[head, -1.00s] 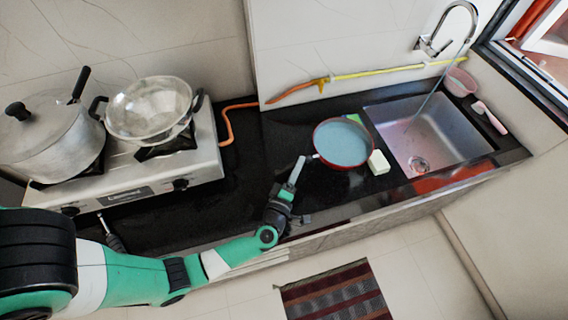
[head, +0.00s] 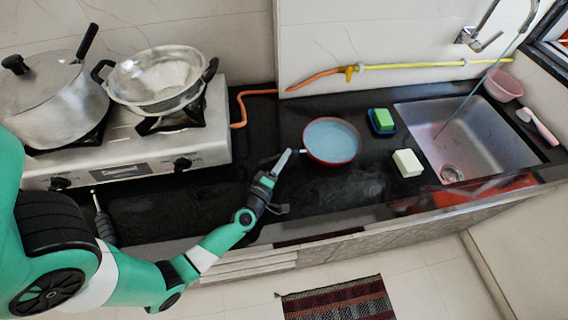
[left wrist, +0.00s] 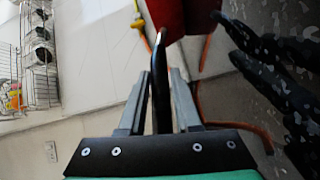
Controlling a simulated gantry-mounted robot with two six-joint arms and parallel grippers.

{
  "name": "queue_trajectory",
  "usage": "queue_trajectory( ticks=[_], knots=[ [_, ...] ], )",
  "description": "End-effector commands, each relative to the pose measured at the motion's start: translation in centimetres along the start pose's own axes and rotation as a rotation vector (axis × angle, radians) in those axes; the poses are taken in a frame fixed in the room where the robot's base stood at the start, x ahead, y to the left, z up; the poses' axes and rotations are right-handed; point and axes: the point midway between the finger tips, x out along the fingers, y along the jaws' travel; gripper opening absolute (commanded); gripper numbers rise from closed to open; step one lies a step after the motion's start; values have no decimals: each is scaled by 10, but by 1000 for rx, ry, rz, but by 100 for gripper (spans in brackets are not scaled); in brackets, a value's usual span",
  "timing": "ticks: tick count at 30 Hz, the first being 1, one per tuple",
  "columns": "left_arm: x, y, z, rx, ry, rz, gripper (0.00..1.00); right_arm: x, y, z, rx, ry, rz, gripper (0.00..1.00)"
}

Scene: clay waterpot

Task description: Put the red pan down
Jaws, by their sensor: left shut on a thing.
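The red pan (head: 332,141), round with a pale blue-grey inside, is over the black counter left of the sink. My left gripper (head: 281,163) is at the pan's left side, shut on its handle. In the left wrist view, the dark handle (left wrist: 160,85) runs between the two fingers of my left gripper (left wrist: 162,78), up to the red pan side (left wrist: 183,16). The pan looks about level. I cannot tell whether its base touches the counter. My right gripper is not in view.
A green sponge on a blue dish (head: 382,122) and a white block (head: 407,163) lie between pan and sink (head: 470,130). The stove (head: 150,160) holds a large pot (head: 50,105) and a metal colander (head: 160,80). The counter (head: 335,190) in front of the pan is clear.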

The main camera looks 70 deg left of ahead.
Motion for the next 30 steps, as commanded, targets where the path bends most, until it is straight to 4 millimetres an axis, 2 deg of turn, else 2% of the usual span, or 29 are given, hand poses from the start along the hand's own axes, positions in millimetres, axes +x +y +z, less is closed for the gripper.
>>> queue_trajectory(
  ticks=[9, 10, 15, 25, 30],
  knots=[
    [1, -1, 0, -1, 2, 5, 0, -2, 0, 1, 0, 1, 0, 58],
    [0, -2, 1, 1, 0, 2, 34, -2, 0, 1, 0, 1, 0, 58],
    [0, -1, 0, 1, 0, 2, 62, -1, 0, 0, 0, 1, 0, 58],
    [0, 4, -1, 0, 0, 2, 62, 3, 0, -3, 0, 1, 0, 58],
    [-26, 3, 0, 1, -3, -1, 62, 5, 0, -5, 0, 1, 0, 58]
  ],
)
